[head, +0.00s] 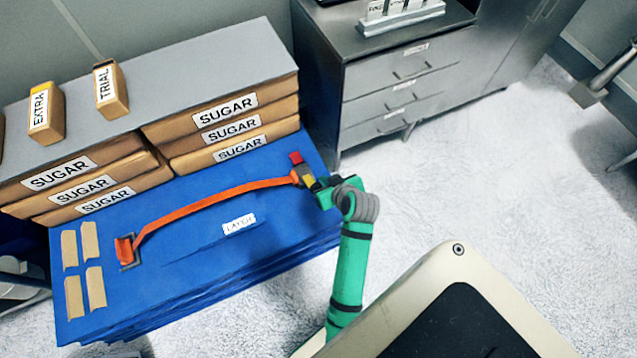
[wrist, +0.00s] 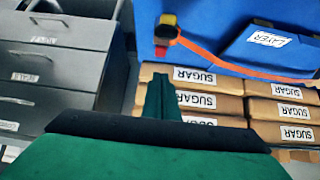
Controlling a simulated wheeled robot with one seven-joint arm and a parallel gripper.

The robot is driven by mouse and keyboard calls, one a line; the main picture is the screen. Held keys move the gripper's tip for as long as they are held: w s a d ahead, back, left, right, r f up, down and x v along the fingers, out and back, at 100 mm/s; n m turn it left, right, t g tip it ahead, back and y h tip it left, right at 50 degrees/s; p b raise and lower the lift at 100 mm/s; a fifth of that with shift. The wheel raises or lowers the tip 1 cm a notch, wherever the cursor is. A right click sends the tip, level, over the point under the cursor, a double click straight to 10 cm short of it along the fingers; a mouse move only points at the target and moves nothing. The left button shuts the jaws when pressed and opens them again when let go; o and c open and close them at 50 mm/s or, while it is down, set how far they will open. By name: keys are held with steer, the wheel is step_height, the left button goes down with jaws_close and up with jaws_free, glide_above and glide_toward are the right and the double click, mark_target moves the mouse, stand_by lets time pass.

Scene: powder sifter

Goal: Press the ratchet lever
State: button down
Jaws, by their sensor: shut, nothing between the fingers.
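The ratchet (head: 308,180), dark with yellow parts, sits at the right end of an orange strap (head: 215,201) on the blue stack. Its red lever end (head: 296,158) sticks up on the far side.
The blue stack (head: 180,265) carries sugar packs (head: 82,178) under a grey board (head: 190,75) with two small labelled boxes. A grey drawer cabinet (head: 400,80) stands behind to the right. The pale floor at right (head: 500,160) is clear.

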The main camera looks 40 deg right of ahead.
steer(key=shift+f, duration=0.1)
glide_above(318, 187)
steer(key=w, duration=0.1)
steer(key=f, duration=0.6)
steer(key=shift+w+d+f, duration=0.15)
steer(key=shift+d+f, duration=0.05)
steer(key=shift+d, duration=0.05)
steer(key=f, duration=0.3)
steer(key=shift+s+a, duration=0.1)
steer(key=shift+s, duration=0.3)
steer(key=shift+s+a+f, duration=0.1)
steer(key=shift+s+f, duration=0.2)
steer(key=shift+f, duration=0.25)
